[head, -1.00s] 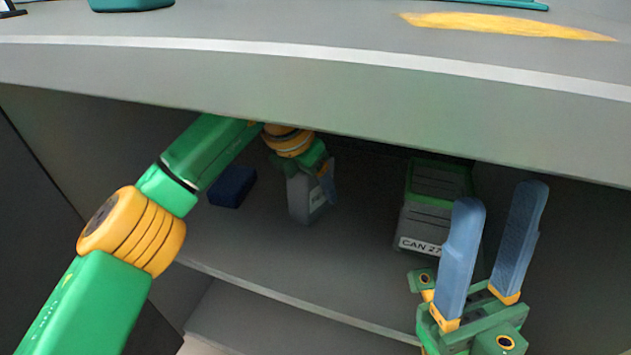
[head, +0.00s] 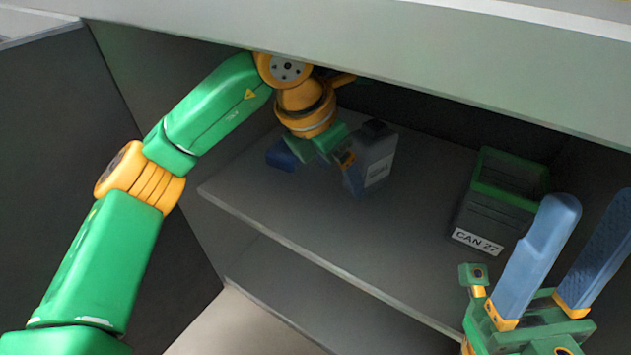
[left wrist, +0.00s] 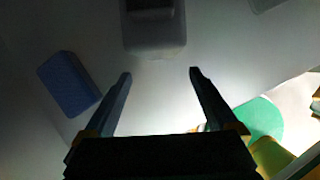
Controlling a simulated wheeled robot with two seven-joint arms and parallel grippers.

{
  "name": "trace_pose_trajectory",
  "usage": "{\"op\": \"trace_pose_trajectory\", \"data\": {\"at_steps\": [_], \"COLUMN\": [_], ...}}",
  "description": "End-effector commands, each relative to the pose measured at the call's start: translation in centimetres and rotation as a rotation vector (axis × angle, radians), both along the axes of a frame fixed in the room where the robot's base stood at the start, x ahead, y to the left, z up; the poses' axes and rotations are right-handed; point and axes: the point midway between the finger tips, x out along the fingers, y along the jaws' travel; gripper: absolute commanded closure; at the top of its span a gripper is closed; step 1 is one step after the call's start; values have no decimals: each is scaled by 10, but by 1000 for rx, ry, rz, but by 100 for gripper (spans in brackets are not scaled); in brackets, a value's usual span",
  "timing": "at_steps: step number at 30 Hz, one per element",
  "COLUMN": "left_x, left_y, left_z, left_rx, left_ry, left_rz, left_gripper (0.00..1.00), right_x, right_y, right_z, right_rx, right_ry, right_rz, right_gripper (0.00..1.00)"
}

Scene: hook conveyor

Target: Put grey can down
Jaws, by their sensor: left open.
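The grey can (head: 375,162) stands upright on the shelf inside the cabinet, with a dark cap and a pale label. In the left wrist view the can (left wrist: 155,38) is at the top middle, beyond the fingertips. My left gripper (head: 334,158) is just left of the can in the head view, partly hidden by its own wrist. In the left wrist view its fingers (left wrist: 161,88) are apart with nothing between them. My right gripper (head: 585,240) is at the right front, outside the shelf, fingers apart and empty.
A dark crate (head: 490,205) with a green rim, labelled CAN 27, stands on the shelf to the right. A blue block (left wrist: 68,83) lies left of the can. The cabinet top overhangs the shelf (head: 400,238). The shelf's front middle is clear.

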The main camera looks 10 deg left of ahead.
Motion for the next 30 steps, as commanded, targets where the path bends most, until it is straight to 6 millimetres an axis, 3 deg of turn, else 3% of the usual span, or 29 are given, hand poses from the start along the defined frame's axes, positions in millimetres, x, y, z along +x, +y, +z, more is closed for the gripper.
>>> {"op": "trace_pose_trajectory", "data": {"at_steps": [10, 30], "left_x": [-33, -34], "left_y": [28, 29], "left_z": [0, 0], "left_rx": [1, 2], "left_ry": [-1, 0], "left_rz": [1, -1], "left_gripper": [8, 8], "right_x": [0, -1], "right_y": [0, -1], "right_z": [2, 2], "right_rx": [1, 5], "right_ry": [-6, -8], "right_rz": [1, -2], "right_gripper": [50, 50]}}
